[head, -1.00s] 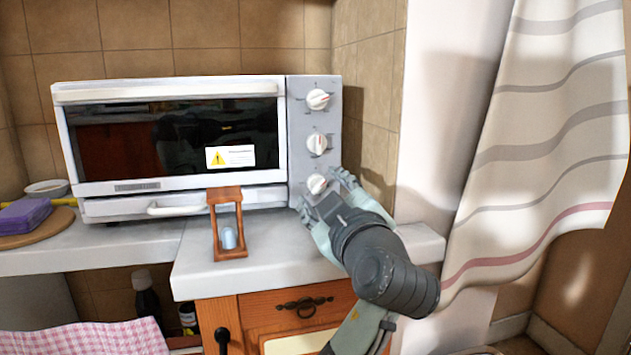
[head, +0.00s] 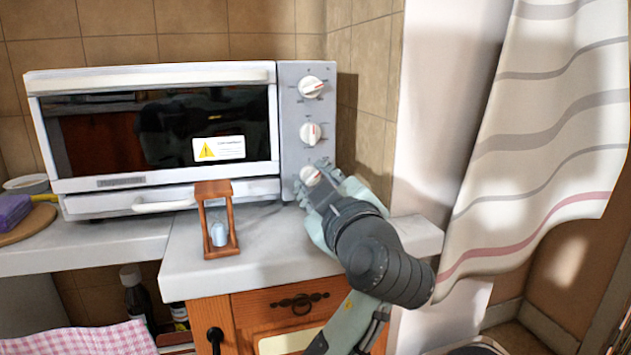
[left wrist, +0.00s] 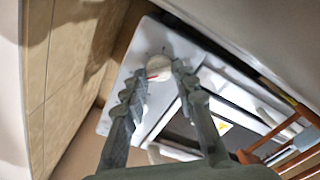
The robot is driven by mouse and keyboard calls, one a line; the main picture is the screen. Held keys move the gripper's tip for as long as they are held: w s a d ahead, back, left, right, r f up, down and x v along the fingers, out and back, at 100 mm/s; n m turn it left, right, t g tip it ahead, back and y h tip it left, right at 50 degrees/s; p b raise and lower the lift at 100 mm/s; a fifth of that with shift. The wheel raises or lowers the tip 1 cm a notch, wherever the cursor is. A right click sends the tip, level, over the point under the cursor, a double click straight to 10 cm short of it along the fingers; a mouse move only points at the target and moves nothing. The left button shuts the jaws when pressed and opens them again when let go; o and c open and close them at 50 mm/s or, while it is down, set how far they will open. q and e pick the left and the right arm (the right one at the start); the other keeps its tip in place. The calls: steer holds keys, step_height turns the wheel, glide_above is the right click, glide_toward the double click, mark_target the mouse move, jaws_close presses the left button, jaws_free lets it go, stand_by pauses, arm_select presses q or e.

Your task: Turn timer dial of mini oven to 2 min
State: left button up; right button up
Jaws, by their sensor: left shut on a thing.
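The white mini oven (head: 155,72) stands on the counter with a grey control panel (head: 291,108) on its right side. The panel has a top dial (head: 311,87), a middle dial (head: 310,133) and a lowest dial (head: 309,176), all white. My left gripper (head: 318,174) is at the lowest dial, its fingers closed around it. In the left wrist view the held dial (left wrist: 158,67) sits between the two fingertips, with a red mark on it. The fingers partly hide this dial and its scale in the head view. My right gripper is not in view.
A wooden hourglass (head: 217,250) stands on the counter (head: 270,245) in front of the oven, left of my left gripper. A tiled wall and a striped curtain (head: 540,130) are to the right. A purple sponge (head: 14,211) lies far left.

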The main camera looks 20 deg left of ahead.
arm_select(q)
jaws_close()
steer(key=shift+m, duration=0.5)
steer(key=o, duration=1)
jaws_free()
step_height(320, 180, up, 10)
